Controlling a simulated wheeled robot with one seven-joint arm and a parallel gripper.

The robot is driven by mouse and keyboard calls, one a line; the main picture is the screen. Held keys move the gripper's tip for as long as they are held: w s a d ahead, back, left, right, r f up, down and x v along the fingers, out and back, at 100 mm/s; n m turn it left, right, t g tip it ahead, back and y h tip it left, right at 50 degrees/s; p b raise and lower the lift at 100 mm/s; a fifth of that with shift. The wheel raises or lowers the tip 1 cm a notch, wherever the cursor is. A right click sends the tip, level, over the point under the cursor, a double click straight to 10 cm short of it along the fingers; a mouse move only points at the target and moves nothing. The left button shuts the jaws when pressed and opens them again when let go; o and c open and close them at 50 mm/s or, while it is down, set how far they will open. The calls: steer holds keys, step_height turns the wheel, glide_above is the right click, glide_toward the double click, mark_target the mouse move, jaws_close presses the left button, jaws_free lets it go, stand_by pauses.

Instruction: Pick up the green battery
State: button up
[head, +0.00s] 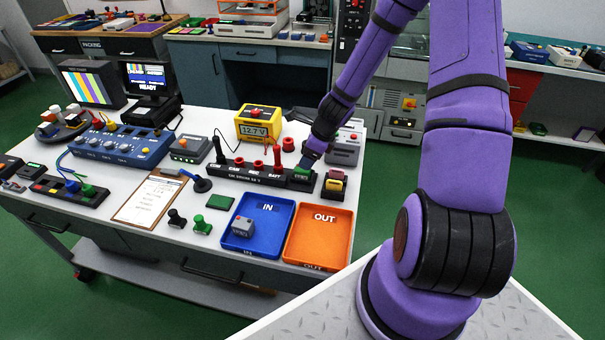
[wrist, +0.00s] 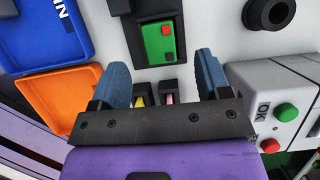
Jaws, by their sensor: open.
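The green battery (head: 302,172) sits in the right end of the black rack strip (head: 250,172) on the white table. In the wrist view the green battery (wrist: 158,43) is a green block with a red spot, in a dark frame. My gripper (head: 309,157) is just above that end of the strip in the head view. In the wrist view my gripper (wrist: 161,65) is open, its blue fingertips apart to the left and right of the battery's near side. Nothing is between them at the tips, and they do not visibly touch the battery.
The blue IN tray (head: 283,212) holds a grey block (head: 242,226); the orange OUT tray (head: 330,222) looks empty. A red-yellow block (head: 334,184) stands right of the strip. A grey OK box (wrist: 258,92) with buttons is close to my right finger. A yellow meter (head: 259,122) stands behind.

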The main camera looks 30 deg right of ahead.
mark_target(303, 173)
steer(key=shift+s+x, duration=0.1)
steer(key=shift+x, duration=1.25)
steer(key=shift+s+x, duration=0.15)
steer(key=shift+x, duration=1.25)
steer(key=shift+d+f, duration=0.1)
steer(key=shift+d, duration=0.05)
steer(key=c, duration=1.1)
